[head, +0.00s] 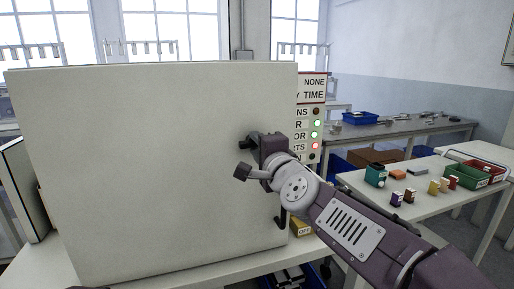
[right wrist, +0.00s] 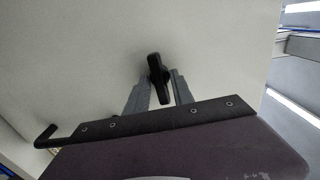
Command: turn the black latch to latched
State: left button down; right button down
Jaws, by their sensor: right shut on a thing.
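The black latch (right wrist: 158,78) sits on the pale door of a large grey-white cabinet (head: 150,160). In the right wrist view it stands nearly upright, leaning slightly, between the two grey fingers of my right gripper (right wrist: 155,90). The jaws are closed on it, with the fingertips against the door. In the head view my right gripper (head: 256,143) reaches the door's right part, and the latch is mostly hidden behind it. A black bar handle (head: 281,215) is below the gripper in the head view and also shows at left in the right wrist view (right wrist: 44,136).
The cabinet stands on a white table. A panel with indicator lights (head: 316,122) is behind its right edge. A side table at right holds small coloured blocks, a green bin (head: 465,177) and a red bin. A blue crate (head: 360,118) stands on the far bench.

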jog(key=shift+m, duration=0.3)
jog(key=c, duration=1.4)
grip_release()
jog(key=shift+o, duration=0.2)
